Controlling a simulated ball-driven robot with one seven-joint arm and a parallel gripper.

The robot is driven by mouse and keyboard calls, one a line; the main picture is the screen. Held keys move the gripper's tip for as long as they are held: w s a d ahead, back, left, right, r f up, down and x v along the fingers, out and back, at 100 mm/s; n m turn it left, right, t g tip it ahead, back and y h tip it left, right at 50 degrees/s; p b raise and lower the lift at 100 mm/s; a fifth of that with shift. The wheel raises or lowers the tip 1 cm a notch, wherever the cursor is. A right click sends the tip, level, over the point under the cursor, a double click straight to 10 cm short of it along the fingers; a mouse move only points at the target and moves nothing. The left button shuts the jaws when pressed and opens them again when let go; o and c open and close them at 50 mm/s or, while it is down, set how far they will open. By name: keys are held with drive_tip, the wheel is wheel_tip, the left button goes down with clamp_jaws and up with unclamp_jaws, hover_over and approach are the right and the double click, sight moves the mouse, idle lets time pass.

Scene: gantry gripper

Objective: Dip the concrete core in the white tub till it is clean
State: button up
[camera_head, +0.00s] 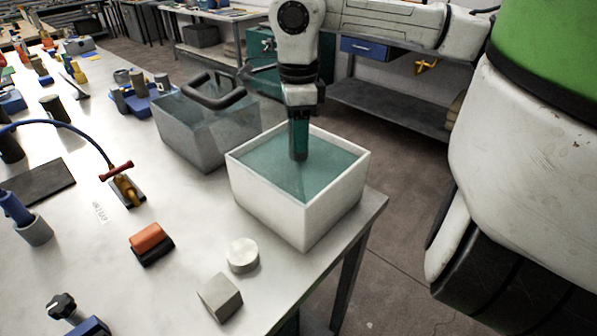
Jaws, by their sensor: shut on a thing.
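The white tub (300,222) stands near the right edge of the bench, filled with teal water. My gripper (299,112) points straight down over the tub. It is shut on a slim, dark, upright piece, which I take to be the concrete core (298,153). The core's lower end is at or in the water near the middle of the tub; I cannot tell how deep. It touches no tub wall that I can see. Its surface is too small and dark to tell whether it is clean.
A pale disc (242,254), a grey block (220,297) and an orange-topped block (148,240) lie in front. Several tools crowd the bench's left.

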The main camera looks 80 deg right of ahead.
drive_tip(key=shift+r+p, duration=1.15)
drive_tip(key=shift+r, duration=1.45)
